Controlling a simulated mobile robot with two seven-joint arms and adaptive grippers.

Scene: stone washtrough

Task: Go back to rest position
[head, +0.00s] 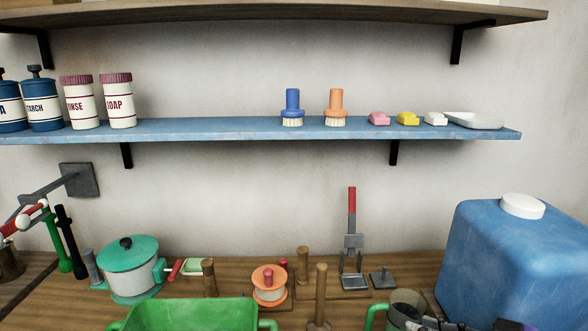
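Dark and pale parts at the bottom edge, right of centre, look like the tip of my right gripper (432,322). It is beside a dark cylindrical vessel with a green handle (405,300), and most of it is cut off by the frame. I cannot tell whether its fingers are open or shut, or whether it touches the vessel. My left gripper is not in view.
A green basin (190,316), a teal-lidded pot (134,266) and an orange spool (269,284) stand on the wooden counter. A big blue canister (510,262) is at right. A blue shelf (220,128) holds jars, brushes and soaps.

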